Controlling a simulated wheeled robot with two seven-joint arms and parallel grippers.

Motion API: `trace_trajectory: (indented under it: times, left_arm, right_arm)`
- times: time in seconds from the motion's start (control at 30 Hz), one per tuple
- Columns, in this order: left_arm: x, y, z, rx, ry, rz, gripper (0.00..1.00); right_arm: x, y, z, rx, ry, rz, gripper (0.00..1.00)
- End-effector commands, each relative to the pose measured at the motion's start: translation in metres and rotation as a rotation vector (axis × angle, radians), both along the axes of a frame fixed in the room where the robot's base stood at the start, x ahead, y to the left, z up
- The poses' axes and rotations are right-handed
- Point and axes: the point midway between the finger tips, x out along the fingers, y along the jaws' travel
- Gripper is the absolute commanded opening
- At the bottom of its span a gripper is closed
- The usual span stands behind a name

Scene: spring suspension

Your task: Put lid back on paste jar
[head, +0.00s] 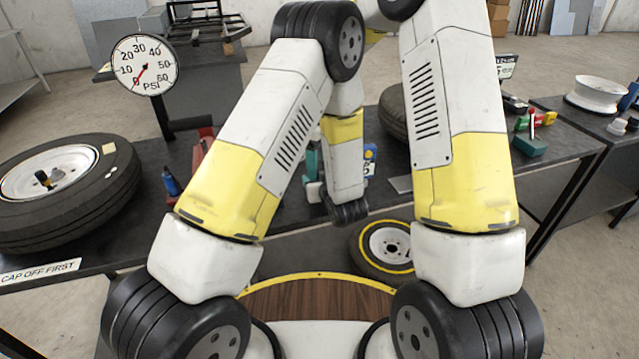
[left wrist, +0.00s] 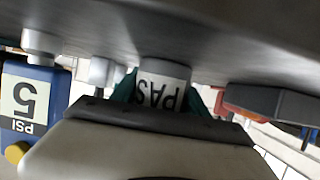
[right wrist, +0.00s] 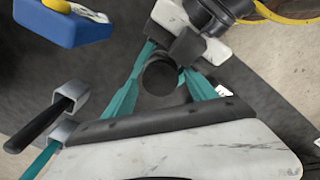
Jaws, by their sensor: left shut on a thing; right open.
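The paste jar (left wrist: 163,92), pale with letters "PAS" upside down, shows in the left wrist view. The teal fingers of my left gripper (left wrist: 163,104) are closed on its two sides; the hand hides its top end. My right gripper (right wrist: 168,52) is open, its teal fingers apart. A round dark disc (right wrist: 160,77) shows between them in the right wrist view; I cannot tell whether it is the lid or whether anything touches it. In the head view my arms cover much of the bench, and only some teal parts show beside the left forearm.
A blue box with a "5 PSI" label (left wrist: 22,105) stands close beside the jar. Grey holders with a black and a teal handle (right wrist: 65,110) are near my right gripper. A yellow-rimmed wheel (head: 385,247), a large tire (head: 65,190) and a pressure gauge (head: 145,65) stand around.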

Motion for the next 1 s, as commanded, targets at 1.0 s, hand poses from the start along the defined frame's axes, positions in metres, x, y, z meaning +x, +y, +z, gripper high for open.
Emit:
trace_trajectory:
  times: [1.0]
  left_arm:
    - [0.000, 0.000, 0.000, 0.000, 0.000, 0.000, 0.00]
  right_arm:
    - [0.000, 0.000, 0.079, 0.001, 0.000, 0.000, 0.56]
